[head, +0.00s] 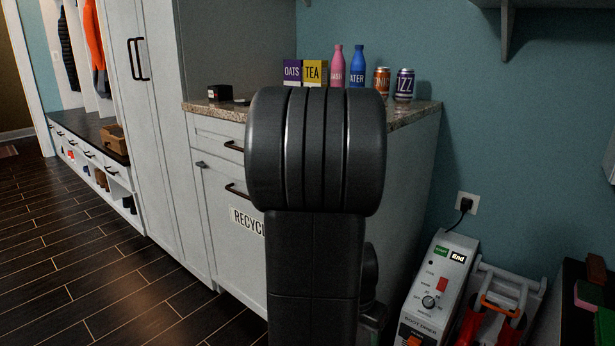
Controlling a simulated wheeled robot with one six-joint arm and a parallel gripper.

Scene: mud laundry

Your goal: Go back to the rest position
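My own dark arm stands upright in the middle of the head view, with a thick ribbed joint at its top. It covers part of the cabinet front and the counter edge. My gripper is not visible in this view, so its opening and anything in it are hidden.
Behind my arm is a granite counter (419,110) with boxes, bottles and cans on it. A white boot dryer (436,285) and a red-and-white item (500,305) stand at the lower right. Open wooden floor (90,270) lies to the left, beside a bench (90,135).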

